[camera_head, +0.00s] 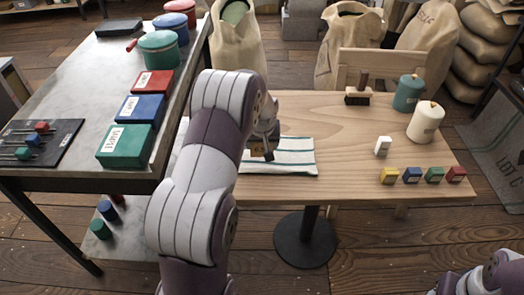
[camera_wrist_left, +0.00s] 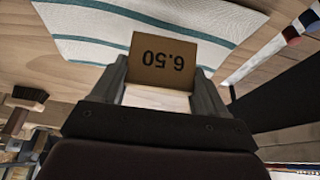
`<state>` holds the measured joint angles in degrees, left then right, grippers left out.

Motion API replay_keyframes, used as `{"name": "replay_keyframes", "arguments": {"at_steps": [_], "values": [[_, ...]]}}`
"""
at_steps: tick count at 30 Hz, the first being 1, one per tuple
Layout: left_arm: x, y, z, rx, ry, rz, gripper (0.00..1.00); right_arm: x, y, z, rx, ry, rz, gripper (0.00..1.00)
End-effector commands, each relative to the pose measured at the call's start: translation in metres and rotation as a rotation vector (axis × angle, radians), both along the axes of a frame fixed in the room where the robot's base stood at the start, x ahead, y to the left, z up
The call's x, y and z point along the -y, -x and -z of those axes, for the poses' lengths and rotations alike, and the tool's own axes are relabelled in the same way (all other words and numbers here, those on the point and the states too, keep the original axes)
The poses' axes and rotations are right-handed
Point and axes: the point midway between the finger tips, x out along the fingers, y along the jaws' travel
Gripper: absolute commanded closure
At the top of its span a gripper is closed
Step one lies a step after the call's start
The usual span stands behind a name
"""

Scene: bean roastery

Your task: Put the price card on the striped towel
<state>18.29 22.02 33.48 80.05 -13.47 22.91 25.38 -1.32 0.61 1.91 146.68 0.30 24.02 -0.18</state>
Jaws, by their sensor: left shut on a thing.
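The price card (camera_wrist_left: 165,62) is brown with "6.50" printed on it, upside down in the left wrist view. My left gripper (camera_wrist_left: 162,84) is shut on it, with one finger at each side. The striped towel (camera_head: 290,158) is white with dark teal stripes and lies flat on the wooden table. In the head view my left gripper (camera_head: 262,151) is over the left part of the towel, and my arm hides some of it. The towel also shows behind the card in the left wrist view (camera_wrist_left: 85,28). I cannot tell the card's height above it.
On the wooden table (camera_head: 345,120) stand a brush (camera_head: 358,93), a teal candle (camera_head: 408,93), a cream candle (camera_head: 425,121), a white block (camera_head: 383,146) and several small coloured boxes (camera_head: 412,175). A grey table (camera_head: 95,85) with boxes and tins stands at left.

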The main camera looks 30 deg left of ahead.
Motion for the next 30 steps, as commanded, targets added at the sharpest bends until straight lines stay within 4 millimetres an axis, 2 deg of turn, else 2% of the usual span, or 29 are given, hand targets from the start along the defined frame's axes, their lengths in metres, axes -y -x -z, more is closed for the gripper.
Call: {"name": "replay_keyframes", "arguments": {"at_steps": [6, 13, 22, 23, 24, 25, 30], "values": [[0.000, 0.001, 0.037, -0.004, 0.001, 0.001, 0.55, 0.000, 0.000, 0.004, 0.000, 0.000, 0.000, 0.53], [0.001, 0.001, 0.038, -0.003, 0.001, 0.001, 0.55, 0.000, 0.000, 0.004, 0.000, 0.000, 0.000, 0.53], [0.001, 0.001, 0.049, -0.006, 0.002, 0.001, 0.55, 0.000, 0.000, 0.013, 0.000, 0.000, 0.000, 0.53], [0.001, 0.001, 0.049, -0.007, 0.003, 0.001, 0.19, 0.000, 0.000, 0.012, 0.000, 0.000, 0.000, 0.53], [0.001, 0.002, 0.048, -0.007, 0.003, 0.001, 0.06, 0.000, 0.000, 0.012, 0.000, 0.000, 0.000, 0.53], [0.001, 0.001, 0.048, -0.007, 0.003, 0.001, 0.01, 0.000, 0.000, 0.012, 0.000, 0.000, 0.000, 0.53], [0.001, 0.001, 0.047, -0.005, 0.002, 0.001, 0.01, 0.000, 0.000, 0.011, 0.000, 0.000, 0.000, 0.53]]}}
